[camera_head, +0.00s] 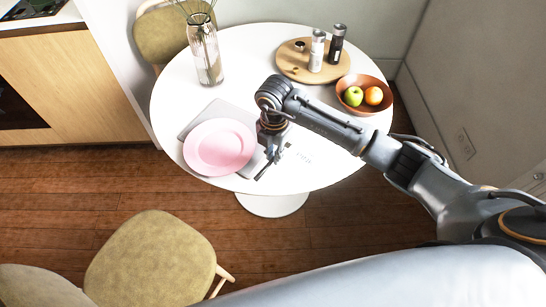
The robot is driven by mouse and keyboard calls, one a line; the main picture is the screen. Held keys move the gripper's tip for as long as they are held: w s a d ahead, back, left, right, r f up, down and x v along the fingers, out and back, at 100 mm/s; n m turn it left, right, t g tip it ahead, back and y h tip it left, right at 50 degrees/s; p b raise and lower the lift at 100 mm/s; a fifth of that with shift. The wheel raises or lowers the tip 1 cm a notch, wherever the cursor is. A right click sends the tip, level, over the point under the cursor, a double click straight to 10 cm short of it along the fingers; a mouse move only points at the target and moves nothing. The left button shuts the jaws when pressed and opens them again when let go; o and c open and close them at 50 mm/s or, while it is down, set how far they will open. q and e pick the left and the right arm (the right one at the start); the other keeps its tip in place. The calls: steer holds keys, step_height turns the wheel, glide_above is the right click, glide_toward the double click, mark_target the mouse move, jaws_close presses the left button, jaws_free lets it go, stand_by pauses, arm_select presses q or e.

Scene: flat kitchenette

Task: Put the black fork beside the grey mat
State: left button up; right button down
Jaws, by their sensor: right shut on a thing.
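The grey mat (190,127) lies on the round white table with a pink plate (220,148) on it. My right gripper (273,152) reaches in from the right and points down just right of the plate and the mat's right edge. It is shut on the thin black fork (262,173), which shows as a dark sliver low at the fingertips near the table's front edge. The gripper hides part of the fork, and I cannot tell whether the fork touches the table. My left gripper is not in view.
On the white table (255,60) stand a glass vase (205,52), a wooden board (292,66) with two shakers, and a brown bowl (352,103) of fruit. A green chair (150,262) stands in front. Bare tabletop lies right of the gripper, below my arm.

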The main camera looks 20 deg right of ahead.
steer(key=shift+w+f, duration=0.45)
steer(key=shift+f, duration=0.1)
step_height(320, 180, down, 2)
steer(key=shift+f+p, duration=0.1)
steer(key=shift+p, duration=0.35)
steer(key=shift+w+f, duration=0.1)
steer(key=shift+f, duration=0.45)
steer(key=shift+f, duration=0.1)
steer(key=c, duration=1.4)
jaws_free()
